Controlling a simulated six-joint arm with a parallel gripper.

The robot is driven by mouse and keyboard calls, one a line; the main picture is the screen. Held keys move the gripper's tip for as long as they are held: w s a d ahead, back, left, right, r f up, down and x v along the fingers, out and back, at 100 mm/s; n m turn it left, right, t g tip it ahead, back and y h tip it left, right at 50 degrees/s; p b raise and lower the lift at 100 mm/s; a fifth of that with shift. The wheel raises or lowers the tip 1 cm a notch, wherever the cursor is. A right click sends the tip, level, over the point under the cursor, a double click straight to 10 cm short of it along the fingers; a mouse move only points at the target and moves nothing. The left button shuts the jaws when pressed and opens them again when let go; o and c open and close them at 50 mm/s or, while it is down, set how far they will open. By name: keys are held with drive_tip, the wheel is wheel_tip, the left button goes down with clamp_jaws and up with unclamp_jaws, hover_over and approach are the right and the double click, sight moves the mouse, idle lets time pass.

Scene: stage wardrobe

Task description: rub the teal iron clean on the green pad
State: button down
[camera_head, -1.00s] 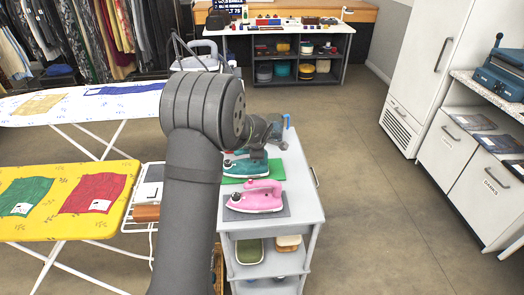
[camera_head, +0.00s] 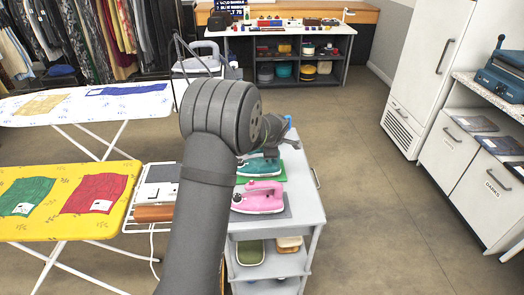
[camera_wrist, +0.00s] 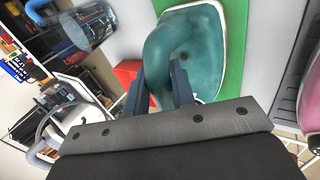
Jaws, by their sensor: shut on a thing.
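The teal iron (camera_head: 258,167) rests on the green pad (camera_head: 277,180) on top of the grey cart. In the wrist view the teal iron (camera_wrist: 205,50) lies over the green pad (camera_wrist: 232,60), with a strip of pad showing along its right side. My gripper (camera_wrist: 163,92) is shut on the iron's teal handle. In the head view my arm hides the gripper's fingers and part of the iron. The iron's soleplate faces down and its underside is hidden.
A pink iron (camera_head: 258,198) stands on a dark grey pad just in front. The cart top (camera_head: 308,203) is bare along its right side. A yellow ironing board (camera_head: 60,198) and a white one (camera_head: 80,104) stand at the left. Open floor (camera_head: 370,180) lies to the right.

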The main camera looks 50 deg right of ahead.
drive_tip(key=shift+s+d, duration=1)
drive_tip(key=shift+d, duration=0.15)
drive_tip(key=shift+w+a, duration=1.5)
drive_tip(key=shift+w, duration=0.3)
drive_tip(key=shift+w+a, duration=1.45)
drive_tip(key=shift+w, duration=0.3)
drive_tip(key=shift+s+d, duration=1.45)
drive_tip(key=shift+s, duration=0.3)
drive_tip(key=shift+s+d, duration=1.45)
drive_tip(key=shift+s, duration=0.3)
drive_tip(key=shift+w+a, duration=1.5)
drive_tip(key=shift+a, duration=0.25)
drive_tip(key=shift+w+a, duration=1.45)
drive_tip(key=shift+a, duration=0.3)
drive_tip(key=shift+s+d, duration=1.4)
drive_tip(key=shift+d, duration=0.3)
drive_tip(key=shift+s+d+r, duration=0.1)
drive_tip(key=shift+s+d, duration=0.05)
drive_tip(key=shift+r, duration=4.05)
